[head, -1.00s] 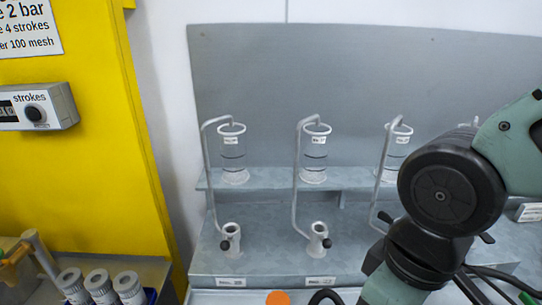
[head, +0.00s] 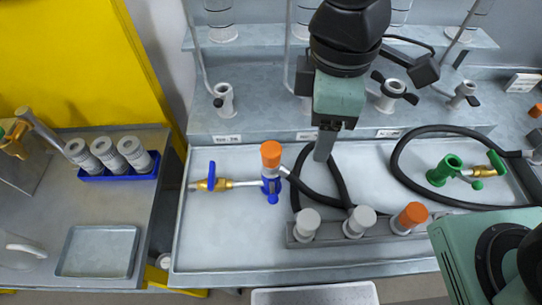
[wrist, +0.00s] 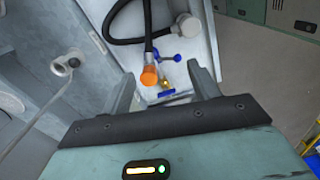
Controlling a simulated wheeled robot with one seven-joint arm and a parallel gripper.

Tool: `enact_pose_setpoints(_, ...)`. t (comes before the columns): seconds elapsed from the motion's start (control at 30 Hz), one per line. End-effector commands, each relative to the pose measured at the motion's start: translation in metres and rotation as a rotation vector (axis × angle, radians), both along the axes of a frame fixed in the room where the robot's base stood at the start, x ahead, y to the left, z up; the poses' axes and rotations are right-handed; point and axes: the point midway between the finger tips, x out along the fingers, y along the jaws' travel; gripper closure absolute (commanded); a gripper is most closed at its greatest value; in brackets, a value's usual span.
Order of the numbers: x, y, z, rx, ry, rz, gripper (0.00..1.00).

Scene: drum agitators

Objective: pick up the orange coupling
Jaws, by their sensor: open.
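An orange coupling (head: 271,153) stands at the left of the tray in the head view, close to a blue fitting with a brass valve (head: 213,184). A black hose seems to lead to it. The wrist view also shows the orange coupling (wrist: 149,77), in the gap between my fingers but farther off. A second orange-topped piece (head: 413,214) stands in the grey rack. My gripper (head: 325,148) points down over the tray, to the right of the first coupling. My gripper (wrist: 160,82) is open, and nothing is between its fingers.
The tray (head: 215,250) has free room at its front left. A grey rack (head: 345,244) holds white-capped pieces. A looped black hose (head: 398,165) and a green fitting (head: 452,170) lie to the right. Glass vessels and pipes stand behind.

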Motion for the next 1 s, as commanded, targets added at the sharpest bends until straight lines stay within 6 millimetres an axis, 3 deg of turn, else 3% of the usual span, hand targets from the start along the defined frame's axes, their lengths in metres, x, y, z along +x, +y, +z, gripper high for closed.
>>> enact_pose_setpoints(0.1, 0.023, 0.032, 0.007, -0.003, 0.000, 0.353, 0.39)
enact_pose_setpoints(0.2, 0.037, 0.052, 0.010, -0.004, -0.004, 0.592, 0.39)
enact_pose_setpoints(0.33, 0.049, 0.067, 0.013, -0.003, -0.011, 0.781, 0.39)
enact_pose_setpoints(0.53, 0.052, 0.072, -0.003, -0.005, -0.009, 0.849, 0.39)
enact_pose_setpoints(1.0, 0.051, 0.071, -0.095, -0.005, -0.010, 0.846, 0.39)
